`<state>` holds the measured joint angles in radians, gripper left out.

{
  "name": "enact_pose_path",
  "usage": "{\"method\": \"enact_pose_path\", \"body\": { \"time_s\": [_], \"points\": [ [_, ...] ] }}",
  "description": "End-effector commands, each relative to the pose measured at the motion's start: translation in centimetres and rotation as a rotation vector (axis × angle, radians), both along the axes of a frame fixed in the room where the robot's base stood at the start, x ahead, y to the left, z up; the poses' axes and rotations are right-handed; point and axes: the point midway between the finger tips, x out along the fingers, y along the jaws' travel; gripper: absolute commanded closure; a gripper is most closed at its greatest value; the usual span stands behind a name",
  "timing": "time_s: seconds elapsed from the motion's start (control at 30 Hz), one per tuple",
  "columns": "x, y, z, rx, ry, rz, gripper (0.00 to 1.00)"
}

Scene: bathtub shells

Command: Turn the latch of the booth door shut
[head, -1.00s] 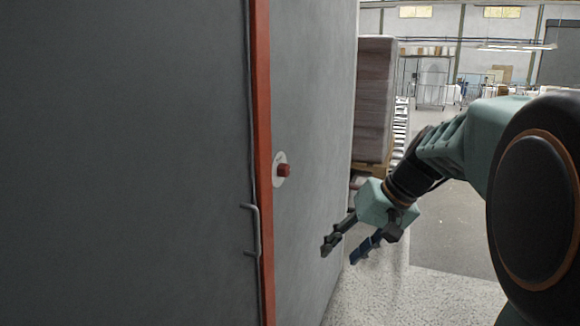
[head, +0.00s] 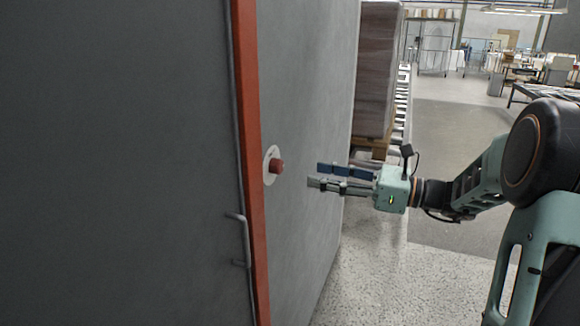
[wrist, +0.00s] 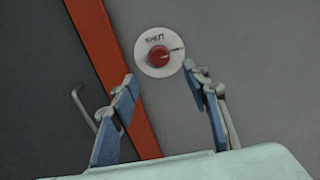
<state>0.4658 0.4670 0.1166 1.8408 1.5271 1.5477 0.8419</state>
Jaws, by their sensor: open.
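The latch is a red knob (head: 277,167) on a round white plate (head: 268,165), set on the grey panel right of the red post. The grey booth door (head: 120,160) is at the left, with a bar handle (head: 243,240). My gripper (head: 317,176) is open and empty, right of the knob and apart from it. Its fingers (wrist: 158,88) point towards the knob in the wrist view.
A red post (head: 248,150) runs between door and panel. A wrapped stack (head: 376,70) on a pallet stands behind the panel's far edge. The speckled floor (head: 375,260) to the right is clear. Tables and racks are far back.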

Motion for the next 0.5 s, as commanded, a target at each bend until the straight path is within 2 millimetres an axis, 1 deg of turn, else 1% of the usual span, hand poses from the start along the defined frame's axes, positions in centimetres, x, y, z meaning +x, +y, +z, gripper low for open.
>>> {"method": "enact_pose_path", "body": {
  "time_s": [0.03,0.3,0.4,0.5],
  "points": [
    [0.2,1.1,0.0,-0.001,-0.001,0.006,0.57],
    [2.0,5.9,-0.1,-0.004,-0.002,0.005,0.57],
    [2.5,7.1,-0.1,-0.004,-0.003,0.003,0.57],
    [2.8,7.9,-0.1,-0.005,-0.002,0.002,0.57]
  ]
}}
